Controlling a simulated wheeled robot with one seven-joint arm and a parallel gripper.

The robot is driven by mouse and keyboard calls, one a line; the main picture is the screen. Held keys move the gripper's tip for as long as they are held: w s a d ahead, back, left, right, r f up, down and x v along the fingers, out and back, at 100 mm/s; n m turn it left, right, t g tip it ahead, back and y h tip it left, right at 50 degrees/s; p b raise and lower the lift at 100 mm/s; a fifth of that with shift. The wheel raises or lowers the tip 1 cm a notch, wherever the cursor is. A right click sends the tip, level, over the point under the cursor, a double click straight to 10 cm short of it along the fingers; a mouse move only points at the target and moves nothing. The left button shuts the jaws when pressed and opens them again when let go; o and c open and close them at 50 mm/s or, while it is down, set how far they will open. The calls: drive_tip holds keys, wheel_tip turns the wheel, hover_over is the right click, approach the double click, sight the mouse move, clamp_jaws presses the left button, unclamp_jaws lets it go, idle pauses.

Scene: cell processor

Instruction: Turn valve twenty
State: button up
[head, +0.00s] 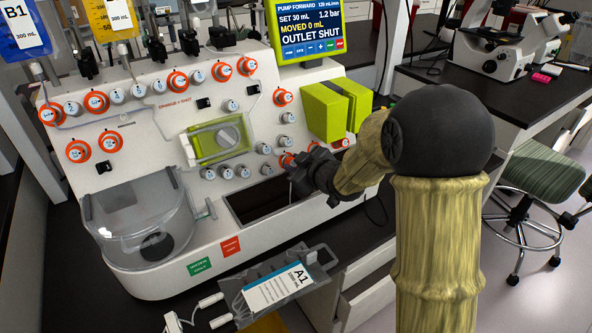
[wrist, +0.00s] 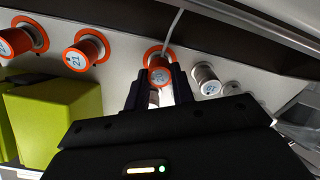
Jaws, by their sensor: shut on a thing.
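My gripper (wrist: 158,90) is shut on a round valve knob (wrist: 159,74) with an orange collar and a small number label, which is too blurred to read surely. It sits beside a knob labelled 21 (wrist: 84,50), also orange-collared. The gripper's dark fingers lie on either side of the held knob. In the head view my gripper (head: 292,174) reaches the lower right of the white machine's front panel, at an orange knob (head: 287,160) partly hidden by it.
A white knob (wrist: 206,80) stands close right of the held knob. Green blocks (head: 322,110) project from the panel above my gripper. The screen (head: 309,28) reads OUTLET SHUT and MOVED 0 mL. An A1 bag (head: 278,288) lies at the machine's front.

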drive_tip(key=n+b, duration=0.2)
drive_tip(key=n, duration=0.1)
drive_tip(key=n+b, duration=0.2)
drive_tip(key=n, duration=0.1)
drive_tip(key=shift+f+n+b, duration=0.2)
drive_tip(key=shift+n+b, duration=0.1)
drive_tip(key=shift+b, duration=0.1)
drive_tip(key=n+b, duration=0.3)
drive_tip(key=n, duration=0.3)
drive_tip(key=shift+r+b, duration=0.15)
drive_tip(key=shift+b, duration=0.25)
drive_tip(key=o, duration=1)
drive_tip(key=shift+s, duration=0.1)
drive_tip(key=p+v, duration=0.4)
drive_tip(key=v, duration=1.3)
drive_tip(key=shift+d, duration=0.25)
drive_tip(key=shift+r, duration=0.1)
